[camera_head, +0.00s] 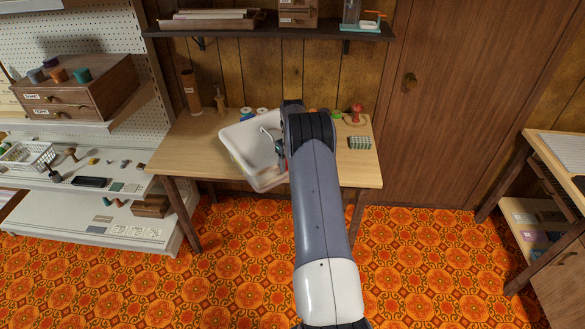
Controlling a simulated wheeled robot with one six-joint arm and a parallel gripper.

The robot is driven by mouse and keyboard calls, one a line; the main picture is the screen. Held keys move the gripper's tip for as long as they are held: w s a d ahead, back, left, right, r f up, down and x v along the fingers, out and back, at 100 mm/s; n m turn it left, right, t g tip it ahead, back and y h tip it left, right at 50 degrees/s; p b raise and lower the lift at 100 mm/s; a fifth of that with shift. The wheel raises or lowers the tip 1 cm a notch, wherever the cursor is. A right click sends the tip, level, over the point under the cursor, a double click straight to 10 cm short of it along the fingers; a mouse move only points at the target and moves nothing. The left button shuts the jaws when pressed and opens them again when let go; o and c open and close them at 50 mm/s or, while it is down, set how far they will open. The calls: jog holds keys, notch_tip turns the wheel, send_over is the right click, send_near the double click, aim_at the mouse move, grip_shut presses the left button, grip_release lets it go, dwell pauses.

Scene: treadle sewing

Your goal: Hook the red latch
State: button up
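A white tub (236,137) stands at an angle on the wooden table (185,150), its front edge reaching the table's front. My arm reaches over the table and covers the tub's right side. A dark part of my gripper (279,146) shows at the arm's left edge, over the tub's inside. Its fingers are mostly hidden, so I cannot tell whether it is open or shut. A small red spot shows by the arm at the tub's right side; I cannot tell if it is the red latch. No latch is clearly visible.
A red item (356,110) and a green checked block (359,143) sit on the table's right. A brown cylinder (190,92) and several spools stand at its back. A wall shelf (300,32) hangs above. A workbench is at right; the floor in front is clear.

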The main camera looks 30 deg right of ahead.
notch_tip(320, 180, up, 8)
jog(key=shift+r+b, duration=0.2)
jog(key=shift+b, duration=0.55)
jog(key=shift+f, duration=0.1)
notch_tip(320, 180, down, 11)
jog(key=p, duration=0.2)
jog(key=shift+p, duration=0.35)
jog(key=shift+r, duration=0.2)
notch_tip(320, 180, up, 11)
jog(key=b, duration=0.3)
notch_tip(320, 180, down, 12)
jog(key=s+t+p, duration=0.1)
jog(key=t+p, duration=0.4)
jog(key=shift+p, duration=0.35)
